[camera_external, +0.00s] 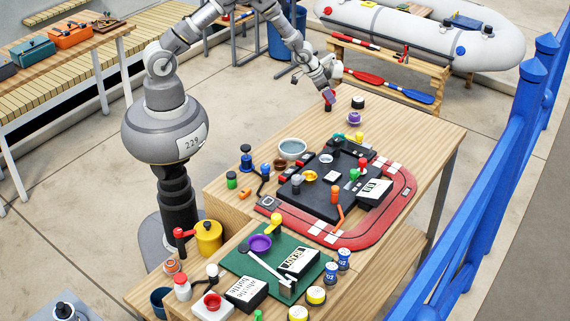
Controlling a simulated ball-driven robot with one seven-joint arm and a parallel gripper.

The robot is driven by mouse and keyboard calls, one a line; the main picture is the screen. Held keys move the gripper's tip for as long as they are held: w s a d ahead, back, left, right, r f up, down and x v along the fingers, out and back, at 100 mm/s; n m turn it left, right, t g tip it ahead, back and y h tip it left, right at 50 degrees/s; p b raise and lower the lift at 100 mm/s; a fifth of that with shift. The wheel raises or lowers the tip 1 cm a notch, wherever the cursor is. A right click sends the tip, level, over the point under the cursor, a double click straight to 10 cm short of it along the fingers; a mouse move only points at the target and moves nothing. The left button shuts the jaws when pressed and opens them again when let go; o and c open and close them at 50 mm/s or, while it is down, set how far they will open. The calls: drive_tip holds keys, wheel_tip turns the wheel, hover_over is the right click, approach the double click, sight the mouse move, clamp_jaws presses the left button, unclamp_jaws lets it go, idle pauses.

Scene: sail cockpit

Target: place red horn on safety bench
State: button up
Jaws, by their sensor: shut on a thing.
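My gripper (330,95) is at the far left edge of the large wooden table, pointing down. No label marks the safety bench. The wooden table (431,139) below my gripper and a low wooden bench (389,58) with paddles behind it are both in view. Another red horn-like piece (184,233) shows beside a yellow pot (208,238).
A black round piece (358,102) and a purple piece (354,118) stand near the gripper. A black board (318,207) with several small items lies on a red mat (387,222). A blue railing (488,175) runs at the right. The table's far right corner is clear.

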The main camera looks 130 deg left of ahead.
drive_tip(key=shift+r, duration=0.15)
drive_tip(key=o, duration=1.1)
